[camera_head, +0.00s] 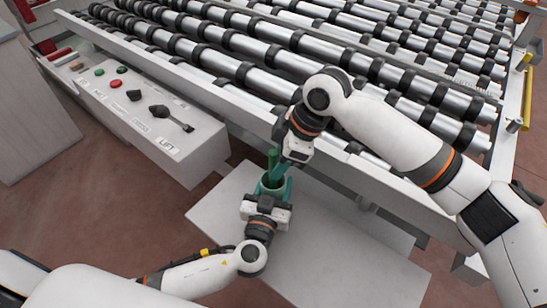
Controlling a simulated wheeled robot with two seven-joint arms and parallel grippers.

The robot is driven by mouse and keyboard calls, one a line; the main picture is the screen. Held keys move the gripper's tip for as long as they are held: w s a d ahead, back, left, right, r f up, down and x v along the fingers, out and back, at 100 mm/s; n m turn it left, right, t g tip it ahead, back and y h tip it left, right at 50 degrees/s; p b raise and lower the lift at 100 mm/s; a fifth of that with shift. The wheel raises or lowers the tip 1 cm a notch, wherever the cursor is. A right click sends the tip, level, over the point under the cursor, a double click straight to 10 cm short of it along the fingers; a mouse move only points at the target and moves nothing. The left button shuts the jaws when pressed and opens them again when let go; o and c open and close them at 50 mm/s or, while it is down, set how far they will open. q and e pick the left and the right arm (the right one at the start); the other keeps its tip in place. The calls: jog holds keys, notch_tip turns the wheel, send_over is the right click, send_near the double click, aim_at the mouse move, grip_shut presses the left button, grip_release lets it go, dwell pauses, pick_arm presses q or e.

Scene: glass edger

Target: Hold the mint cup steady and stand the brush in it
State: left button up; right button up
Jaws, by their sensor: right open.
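The mint cup (266,187) stands upright on the pale grey table, its open top facing me. My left gripper (268,198) comes from the near side and is closed around the cup; its fingertips are partly hidden. The brush, a green stick-like thing (272,158), stands roughly upright with its lower end in the cup's mouth. My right gripper (284,166) is open just above the cup, close beside the brush on its right. I cannot tell whether it touches the brush.
The grey table (350,255) is bare to the right of the cup. A roller conveyor (240,75) rises just behind it. A control box (150,120) with buttons and knobs stands to the left.

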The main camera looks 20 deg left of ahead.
pick_arm(q)
jog(key=o, duration=1)
pick_arm(e)
jog(key=shift+w+d, duration=0.15)
jog(key=shift+d, duration=0.45)
jog(key=shift+w+d, duration=0.15)
jog(key=shift+d, duration=0.45)
pick_arm(q)
jog(key=shift+o, duration=0.2)
